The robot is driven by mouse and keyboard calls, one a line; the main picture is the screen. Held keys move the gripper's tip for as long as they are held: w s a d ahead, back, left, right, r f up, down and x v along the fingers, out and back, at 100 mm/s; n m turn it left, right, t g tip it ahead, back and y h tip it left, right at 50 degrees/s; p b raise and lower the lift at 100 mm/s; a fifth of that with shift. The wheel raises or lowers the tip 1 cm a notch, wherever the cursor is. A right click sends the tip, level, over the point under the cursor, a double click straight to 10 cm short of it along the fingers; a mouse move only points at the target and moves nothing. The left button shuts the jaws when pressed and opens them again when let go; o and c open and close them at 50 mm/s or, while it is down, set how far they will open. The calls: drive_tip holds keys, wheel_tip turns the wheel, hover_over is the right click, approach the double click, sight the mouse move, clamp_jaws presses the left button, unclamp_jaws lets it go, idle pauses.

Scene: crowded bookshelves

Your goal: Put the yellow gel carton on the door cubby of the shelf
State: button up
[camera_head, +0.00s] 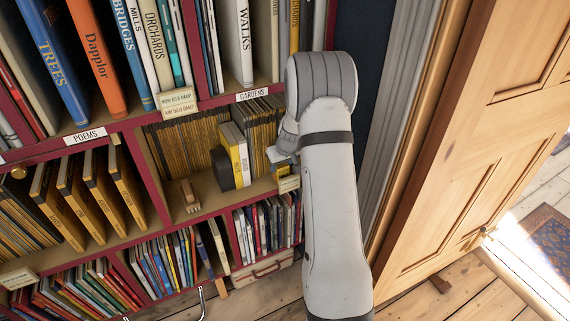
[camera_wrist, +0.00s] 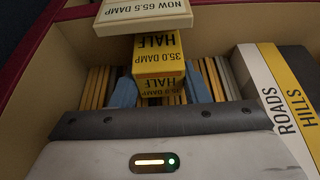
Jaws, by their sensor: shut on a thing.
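The yellow gel carton (camera_wrist: 158,62) is between the blue fingertips of my gripper (camera_wrist: 161,90), which is shut on it. Its upper face reads "35.0 DAMP HALF". In the head view the carton (camera_head: 284,169) shows as a small yellow patch beside my wrist. My gripper (camera_head: 283,158) is inside the front of the door cubby (camera_head: 208,190), at its right end by the door. My arm hides part of this cubby. I cannot tell whether the carton touches the cubby floor.
A cream sign (camera_wrist: 147,14) stands at the cubby's front edge, close to the carton. Thin yellow-spined volumes line the back. White and yellow books (camera_head: 236,153) stand beside a dark bookend (camera_head: 221,168). A small wooden object (camera_head: 190,196) lies left. The wooden door (camera_head: 470,130) is at right.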

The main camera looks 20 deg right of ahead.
drive_tip(key=o, duration=0.5)
drive_tip(key=shift+f, duration=0.1)
drive_tip(key=o, duration=0.5)
